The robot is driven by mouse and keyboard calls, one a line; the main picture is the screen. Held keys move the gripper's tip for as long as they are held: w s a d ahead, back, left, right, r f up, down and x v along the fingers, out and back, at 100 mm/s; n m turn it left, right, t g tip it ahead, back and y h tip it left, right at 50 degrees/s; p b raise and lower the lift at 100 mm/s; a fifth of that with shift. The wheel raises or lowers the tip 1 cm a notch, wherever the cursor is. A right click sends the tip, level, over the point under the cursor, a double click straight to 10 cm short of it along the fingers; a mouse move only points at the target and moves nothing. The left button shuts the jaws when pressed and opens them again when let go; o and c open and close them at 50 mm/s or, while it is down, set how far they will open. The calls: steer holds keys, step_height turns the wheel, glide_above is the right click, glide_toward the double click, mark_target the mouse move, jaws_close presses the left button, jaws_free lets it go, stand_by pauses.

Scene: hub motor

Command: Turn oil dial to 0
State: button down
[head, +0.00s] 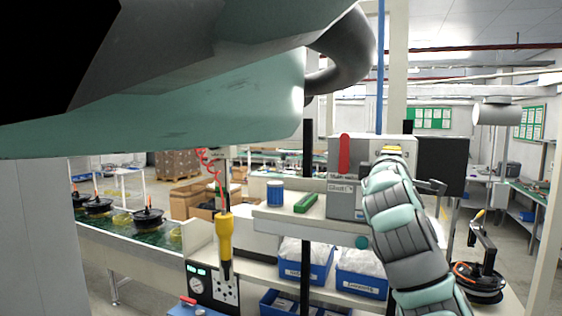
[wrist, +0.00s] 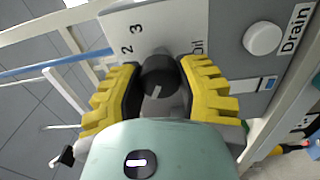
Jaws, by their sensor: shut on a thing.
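The oil dial (wrist: 158,78) is a round black knob on a light grey panel (wrist: 180,25) in the wrist view. My gripper (wrist: 160,76) has yellow ridged fingers on both sides of the dial and is shut on it. A short white mark shows on the lower part of the dial's face. The numbers 2 and 3 and part of the word "Oil" are printed beside it; other scale numbers are hidden. In the head view my gripper (head: 392,150) is at the upper right of the grey machine box (head: 343,200), where my arm hides the dial.
A white round button (wrist: 262,39) labelled "Drain" sits right of the dial. A red lever (head: 344,154) is on the box. A blue-and-white can (head: 275,193) and a green block (head: 305,203) stand left of it. Blue bins (head: 306,272) are below.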

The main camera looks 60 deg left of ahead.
steer(key=shift+a+f, duration=0.1)
steer(key=c, duration=0.6)
jaws_free()
steer(key=shift+o, duration=0.2)
steer(key=v, duration=0.7)
steer(key=shift+s+d, duration=0.2)
steer(key=shift+w, duration=0.1)
